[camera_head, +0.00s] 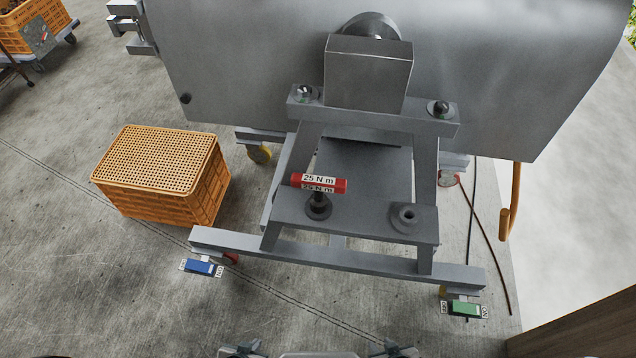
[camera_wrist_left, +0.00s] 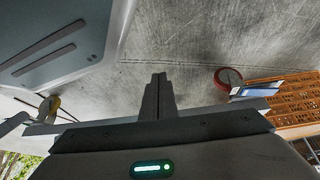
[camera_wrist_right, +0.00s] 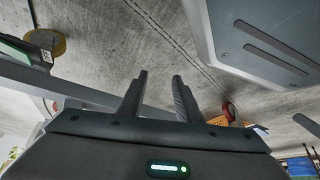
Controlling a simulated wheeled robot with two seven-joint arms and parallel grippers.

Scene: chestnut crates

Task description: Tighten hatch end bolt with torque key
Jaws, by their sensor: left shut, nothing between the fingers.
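The torque key, with a red T-handle (camera_head: 334,184) labelled "25 N m", stands upright in the left holder of the grey shelf (camera_head: 360,222) in the head view. The right holder (camera_head: 408,217) is empty. Two dark bolts sit on the crossbar behind, a left bolt (camera_head: 304,92) and a right bolt (camera_head: 441,107); I cannot tell how tight they are. My left gripper (camera_head: 243,349) is shut and empty, with its fingers together in the left wrist view (camera_wrist_left: 158,85). My right gripper (camera_head: 392,349) is open and empty, with fingers apart in the right wrist view (camera_wrist_right: 160,82). Both are low, apart from the key.
A grey drum (camera_head: 500,70) rises behind the crossbar. The wheeled frame has a blue pedal (camera_head: 203,267) and a green pedal (camera_head: 464,308) at its front corners. An orange crate (camera_head: 205,200) stands at left. An orange pipe (camera_head: 511,200) hangs at right. Floor at lower left is clear.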

